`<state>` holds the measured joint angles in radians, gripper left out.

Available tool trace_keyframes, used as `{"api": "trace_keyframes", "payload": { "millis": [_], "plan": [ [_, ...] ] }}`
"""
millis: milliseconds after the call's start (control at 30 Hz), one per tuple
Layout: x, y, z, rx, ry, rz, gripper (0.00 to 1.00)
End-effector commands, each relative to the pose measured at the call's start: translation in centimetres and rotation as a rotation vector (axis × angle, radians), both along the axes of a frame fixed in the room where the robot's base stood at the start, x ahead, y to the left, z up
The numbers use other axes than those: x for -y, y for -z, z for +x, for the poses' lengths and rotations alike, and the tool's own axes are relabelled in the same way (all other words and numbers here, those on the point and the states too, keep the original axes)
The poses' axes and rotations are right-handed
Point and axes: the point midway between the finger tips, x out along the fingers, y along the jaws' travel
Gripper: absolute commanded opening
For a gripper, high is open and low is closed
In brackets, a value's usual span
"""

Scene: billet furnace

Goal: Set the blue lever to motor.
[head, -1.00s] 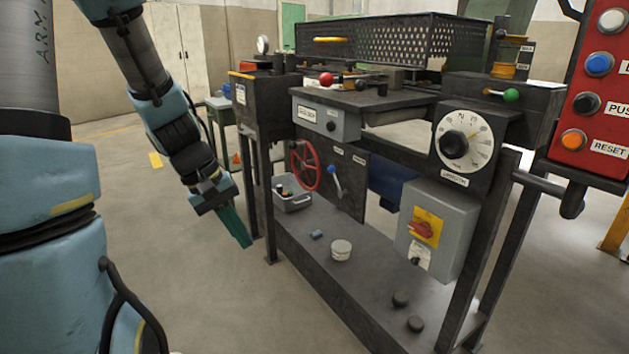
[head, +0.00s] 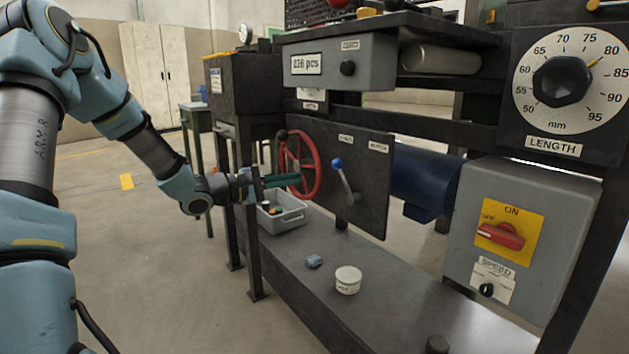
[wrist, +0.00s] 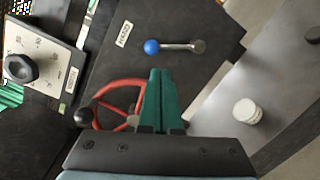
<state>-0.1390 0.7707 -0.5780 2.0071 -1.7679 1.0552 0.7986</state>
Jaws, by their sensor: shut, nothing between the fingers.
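The blue lever is a metal arm with a blue knob (head: 337,163), pivoted on a dark upright panel (head: 372,205). It tilts up and slightly left, its knob below the left of two small labels; the right label (head: 378,147) appears to read MOTOR. My gripper (head: 290,178) has green fingers, shut and empty. It is left of the lever, in front of the red handwheel (head: 312,163), apart from the lever. In the wrist view the blue knob (wrist: 152,47) lies beyond the fingertips (wrist: 160,71), and the lever's arm runs right to its pivot.
A grey bin (head: 284,218) with small parts stands on the lower shelf, below my gripper. A white tin (head: 348,280) and a blue-grey lump (head: 313,262) lie on the shelf. A switch box (head: 530,270) and blue motor (head: 425,180) are to the right.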

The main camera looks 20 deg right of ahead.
Motion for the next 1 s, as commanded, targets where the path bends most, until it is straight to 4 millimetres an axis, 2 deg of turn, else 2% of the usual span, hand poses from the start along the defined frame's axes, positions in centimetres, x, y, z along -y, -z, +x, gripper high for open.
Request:
{"api": "trace_keyframes", "payload": {
  "millis": [33, 167, 567, 667, 1000],
  "plan": [
    [0.1, 0.5, 0.5, -0.004, -0.016, -0.023, 0.00],
    [0.2, 0.3, 1.3, -0.005, -0.039, -0.053, 0.00],
    [0.5, 0.2, 1.4, -0.005, -0.041, -0.054, 0.00],
    [1.3, 0.2, 1.4, -0.004, -0.039, -0.054, 0.00],
    [7.2, 0.1, 2.1, -0.005, -0.038, -0.054, 0.00]
  ]
}}
